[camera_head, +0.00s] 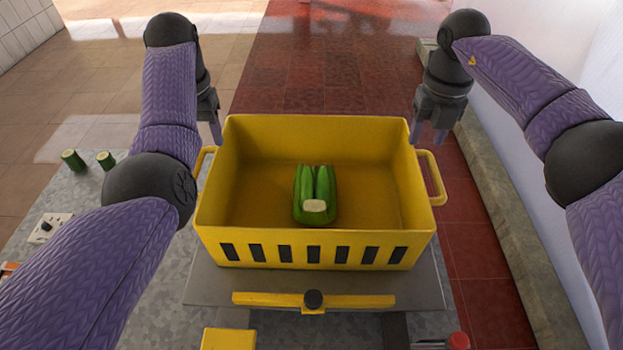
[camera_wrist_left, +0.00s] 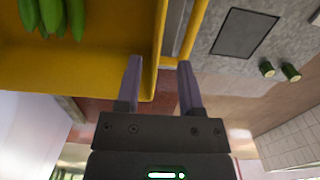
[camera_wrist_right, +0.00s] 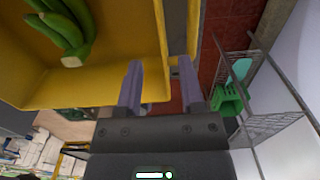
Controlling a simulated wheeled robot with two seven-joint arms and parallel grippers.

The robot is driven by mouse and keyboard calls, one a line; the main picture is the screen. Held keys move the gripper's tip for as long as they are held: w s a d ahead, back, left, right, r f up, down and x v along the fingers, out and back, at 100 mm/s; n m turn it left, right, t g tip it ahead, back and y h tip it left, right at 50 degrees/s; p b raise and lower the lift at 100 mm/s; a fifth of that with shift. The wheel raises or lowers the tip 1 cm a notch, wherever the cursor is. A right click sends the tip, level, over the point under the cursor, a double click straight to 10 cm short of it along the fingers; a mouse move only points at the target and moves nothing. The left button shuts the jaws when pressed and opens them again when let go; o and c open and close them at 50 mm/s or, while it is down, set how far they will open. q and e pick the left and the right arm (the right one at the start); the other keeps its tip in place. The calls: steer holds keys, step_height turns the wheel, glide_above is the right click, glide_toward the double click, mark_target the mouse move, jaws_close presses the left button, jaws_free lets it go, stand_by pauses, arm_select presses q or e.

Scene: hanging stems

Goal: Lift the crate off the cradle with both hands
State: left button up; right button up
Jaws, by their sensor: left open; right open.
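The yellow crate (camera_head: 320,232) sits upright on a grey cradle plate (camera_head: 420,290), with green bananas (camera_head: 314,190) inside. It has a left handle (camera_head: 202,165) and a right handle (camera_head: 435,178). My left gripper (camera_head: 212,135) is open by the crate's far left corner; the left wrist view shows its fingers (camera_wrist_left: 160,62) near the end of the left handle (camera_wrist_left: 190,35). My right gripper (camera_head: 431,136) is open near the far right corner; its fingers (camera_wrist_right: 158,62) show near the right handle (camera_wrist_right: 193,30). Neither grips a handle; contact is unclear.
Cut green stem pieces (camera_head: 73,160) stand on the grey surface at left, by a white switch box (camera_head: 46,228). A stone ledge (camera_head: 500,200) and wall run along the right.

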mark_target(418, 165)
arm_select(q)
steer(key=shift+s+r, duration=0.1)
steer(key=shift+s, duration=0.4)
arm_select(e)
steer(key=shift+s, duration=0.45)
arm_select(q)
steer(key=shift+f, duration=0.4)
arm_select(e)
steer(key=shift+w+f, duration=0.1)
steer(key=shift+f, duration=0.2)
step_height(418, 165, down, 9)
steer(key=shift+f, duration=0.15)
arm_select(q)
step_height(418, 165, down, 9)
steer(key=shift+w+f, duration=0.15)
jaws_close()
arm_select(e)
jaws_close()
steer(key=shift+w, duration=0.1)
